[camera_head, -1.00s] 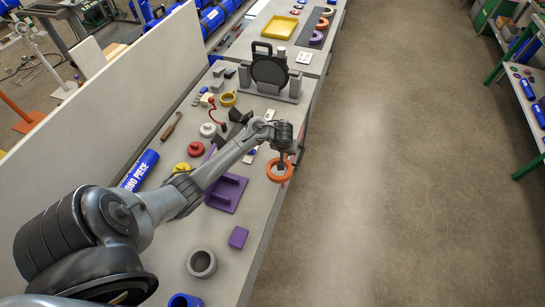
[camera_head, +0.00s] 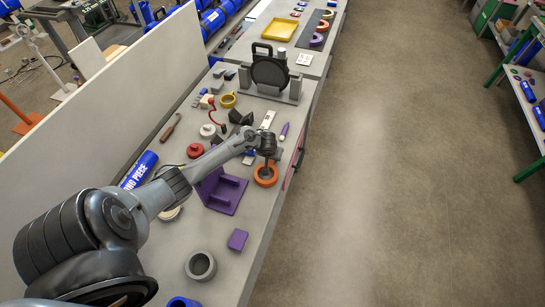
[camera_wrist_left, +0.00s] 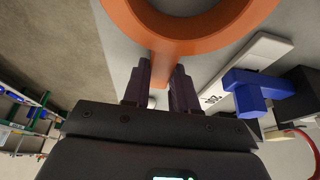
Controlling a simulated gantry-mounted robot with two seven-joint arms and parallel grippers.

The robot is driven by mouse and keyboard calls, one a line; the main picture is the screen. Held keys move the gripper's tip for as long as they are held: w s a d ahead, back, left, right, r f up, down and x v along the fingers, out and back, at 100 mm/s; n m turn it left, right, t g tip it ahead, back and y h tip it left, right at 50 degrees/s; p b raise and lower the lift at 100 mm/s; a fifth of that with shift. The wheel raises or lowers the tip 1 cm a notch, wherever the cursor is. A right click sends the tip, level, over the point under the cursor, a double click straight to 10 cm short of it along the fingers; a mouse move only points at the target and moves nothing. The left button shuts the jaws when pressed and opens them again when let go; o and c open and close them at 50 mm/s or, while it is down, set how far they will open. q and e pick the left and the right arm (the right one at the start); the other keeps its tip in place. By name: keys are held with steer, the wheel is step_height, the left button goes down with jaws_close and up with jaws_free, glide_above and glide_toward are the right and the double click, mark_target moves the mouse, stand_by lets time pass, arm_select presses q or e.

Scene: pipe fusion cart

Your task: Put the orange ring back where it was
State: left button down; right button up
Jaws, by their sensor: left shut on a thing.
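The orange ring (camera_head: 265,181) is at the bench's right edge in the head view, beside the purple bracket (camera_head: 223,197). My left gripper (camera_head: 267,160) points down at the ring's far side and is shut on it. My right gripper is not in view.
A dark mat (camera_head: 309,42) with a purple ring (camera_head: 316,40) and other rings lies on the far bench. A grey ring (camera_head: 201,265) and purple block (camera_head: 238,239) sit nearer.

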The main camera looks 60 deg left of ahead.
arm_select(q)
steer(key=shift+f, duration=0.15)
steer(key=c, duration=0.9)
jaws_free()
